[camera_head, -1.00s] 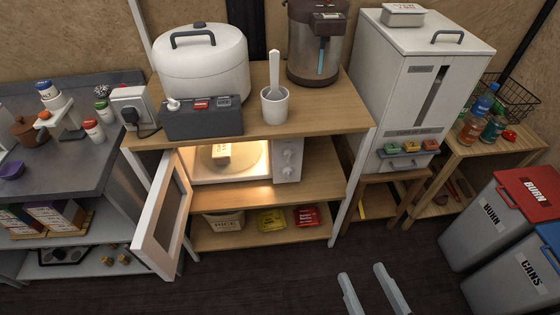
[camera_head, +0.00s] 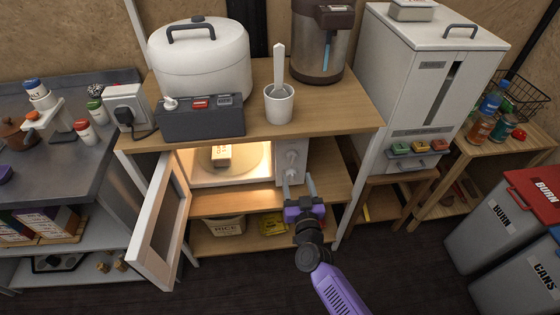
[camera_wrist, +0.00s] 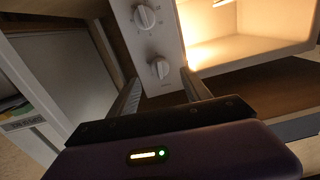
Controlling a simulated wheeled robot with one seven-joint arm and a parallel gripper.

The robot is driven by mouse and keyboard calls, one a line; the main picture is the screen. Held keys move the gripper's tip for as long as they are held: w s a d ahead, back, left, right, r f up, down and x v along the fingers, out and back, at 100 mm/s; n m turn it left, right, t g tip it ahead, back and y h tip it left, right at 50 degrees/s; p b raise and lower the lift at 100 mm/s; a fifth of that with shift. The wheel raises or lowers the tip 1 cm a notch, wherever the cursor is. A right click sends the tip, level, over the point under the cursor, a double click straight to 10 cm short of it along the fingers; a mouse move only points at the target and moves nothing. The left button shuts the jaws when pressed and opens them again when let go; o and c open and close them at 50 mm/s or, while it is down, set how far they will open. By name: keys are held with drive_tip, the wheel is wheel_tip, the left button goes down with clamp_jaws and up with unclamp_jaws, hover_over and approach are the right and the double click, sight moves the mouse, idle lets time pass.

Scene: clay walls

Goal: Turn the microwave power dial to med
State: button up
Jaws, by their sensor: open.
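The white microwave (camera_head: 181,168) stands on the middle shelf. Its door (camera_head: 165,225) hangs open to the left and its inside is lit. Its control panel (camera_head: 283,150) is at the right, with two white round dials. In the wrist view the upper dial (camera_wrist: 145,17) and the lower dial (camera_wrist: 160,69) show clearly. The marks around them are too small to read, so I cannot tell which is the power dial or its setting. My gripper (camera_head: 299,180) is open and empty in front of the panel's lower part. In the wrist view its fingertips (camera_wrist: 160,84) flank the lower dial's area, apparently short of gripping it.
The wooden top (camera_head: 330,110) above carries a rice cooker (camera_head: 200,65), a cup (camera_head: 279,105) and a dispenser (camera_head: 318,45). Packets lie on the shelf below. A white cabinet (camera_head: 420,90) stands at the right.

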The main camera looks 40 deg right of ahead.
sight(293, 161)
drive_tip(key=shift+n, duration=0.3)
drive_tip(key=x, duration=0.3)
drive_tip(key=b+x, duration=0.1)
drive_tip(key=x, duration=0.3)
drive_tip(key=shift+w+d+r, duration=0.2)
drive_tip(key=shift+d+r, duration=0.05)
drive_tip(key=shift+d, duration=0.05)
drive_tip(key=shift+c, duration=0.3)
clamp_jaws()
